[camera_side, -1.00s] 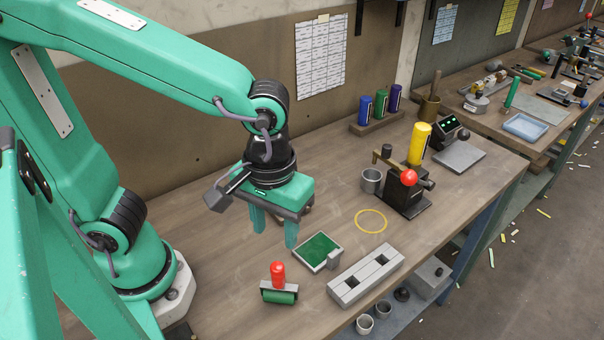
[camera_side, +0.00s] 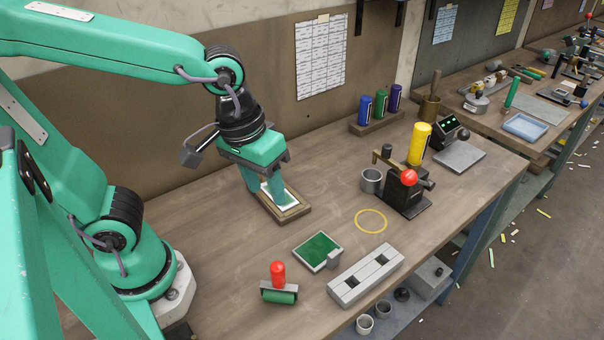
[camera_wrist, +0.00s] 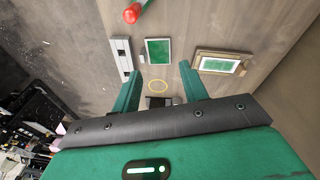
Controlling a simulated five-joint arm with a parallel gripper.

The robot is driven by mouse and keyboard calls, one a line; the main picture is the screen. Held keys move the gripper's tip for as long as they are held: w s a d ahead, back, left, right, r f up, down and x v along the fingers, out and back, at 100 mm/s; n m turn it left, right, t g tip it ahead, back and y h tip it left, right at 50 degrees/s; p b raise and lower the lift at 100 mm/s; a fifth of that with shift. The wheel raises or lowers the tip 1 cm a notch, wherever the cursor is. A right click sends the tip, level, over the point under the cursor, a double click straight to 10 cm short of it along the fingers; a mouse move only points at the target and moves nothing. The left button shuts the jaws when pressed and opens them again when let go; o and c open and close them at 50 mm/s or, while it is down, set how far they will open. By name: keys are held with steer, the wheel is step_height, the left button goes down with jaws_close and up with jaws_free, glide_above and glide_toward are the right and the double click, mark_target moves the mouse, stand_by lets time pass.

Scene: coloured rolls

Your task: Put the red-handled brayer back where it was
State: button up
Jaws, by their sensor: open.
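The red-handled brayer (camera_side: 278,274) stands on the bench with its handle up and its green roller low, near the front edge. Its red end also shows at the top of the wrist view (camera_wrist: 131,13). My gripper (camera_side: 264,194) is open and empty, behind and a little left of the brayer, apart from it. In the side view its fingers overlap a wooden frame (camera_side: 297,210) holding a white-and-green sheet. A grey block with two square holes (camera_side: 349,290) lies right of the brayer. A green plate (camera_side: 316,250) lies between block and frame.
A yellow ring (camera_side: 371,209) marks bare bench. Beyond it stand a grey cup (camera_side: 371,181) and a black device with a red ball (camera_side: 409,178). A yellow cylinder (camera_side: 419,145) and a rack of coloured tubes (camera_side: 378,127) stand farther back.

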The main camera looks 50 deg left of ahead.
steer(key=a+r+m+t, duration=0.2)
steer(key=a+r+t, duration=0.1)
steer(key=a, duration=0.6)
steer(key=shift+s+a+r+m+t+y, duration=0.2)
steer(key=shift+r+m+t+y, duration=0.1)
steer(key=shift+m+y, duration=0.1)
